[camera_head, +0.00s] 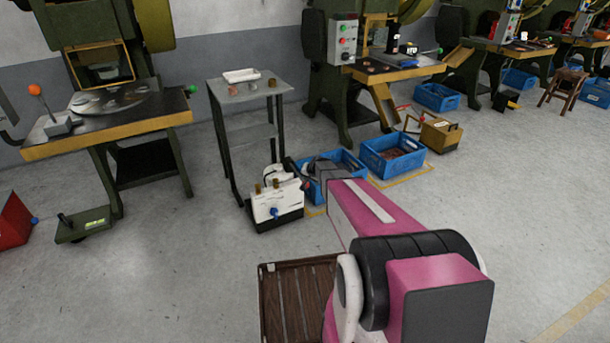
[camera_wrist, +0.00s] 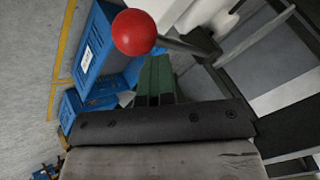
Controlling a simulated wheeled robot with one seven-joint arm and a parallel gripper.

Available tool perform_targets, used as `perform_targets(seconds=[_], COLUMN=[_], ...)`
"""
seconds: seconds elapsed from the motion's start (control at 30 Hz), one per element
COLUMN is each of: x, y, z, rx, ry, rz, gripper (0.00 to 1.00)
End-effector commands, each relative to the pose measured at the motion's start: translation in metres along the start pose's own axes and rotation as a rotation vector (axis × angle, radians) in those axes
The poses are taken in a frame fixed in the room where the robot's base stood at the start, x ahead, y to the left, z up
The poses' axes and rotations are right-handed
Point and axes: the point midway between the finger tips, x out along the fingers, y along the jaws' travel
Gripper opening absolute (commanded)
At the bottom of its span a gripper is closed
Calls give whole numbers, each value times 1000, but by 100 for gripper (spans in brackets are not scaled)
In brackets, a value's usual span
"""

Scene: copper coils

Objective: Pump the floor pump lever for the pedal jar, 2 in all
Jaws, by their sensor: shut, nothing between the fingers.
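The white floor pump unit (camera_head: 285,207) stands on a dark base beside the grey stand, with brass-coloured jars on top and a blue knob on its front. I cannot tell which jar is the pedal jar. In the wrist view the lever's red ball (camera_wrist: 134,32) shows close up, on a dark rod running right towards a dark mount. White parts of the unit (camera_wrist: 190,10) show behind it. My gripper (camera_wrist: 155,62) is shut and empty, its tips just below the ball and rod in the picture. I cannot tell whether they touch. The head view shows my gripper (camera_head: 312,169) right of the unit.
Blue crates (camera_head: 392,163) stand on the floor right of the pump. A grey stand (camera_head: 250,91) with a white tray is behind it. A brown slatted pallet (camera_head: 290,290) lies near my arm. Floor left of the pump is mostly clear.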

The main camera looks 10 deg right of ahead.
Motion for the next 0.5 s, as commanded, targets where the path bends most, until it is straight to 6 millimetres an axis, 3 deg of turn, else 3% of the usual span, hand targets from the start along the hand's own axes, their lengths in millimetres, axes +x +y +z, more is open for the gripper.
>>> perform_targets(seconds=[0.5], x=[4], y=[4], z=[4], rx=[-1], ry=[-4], rz=[1], gripper=[0])
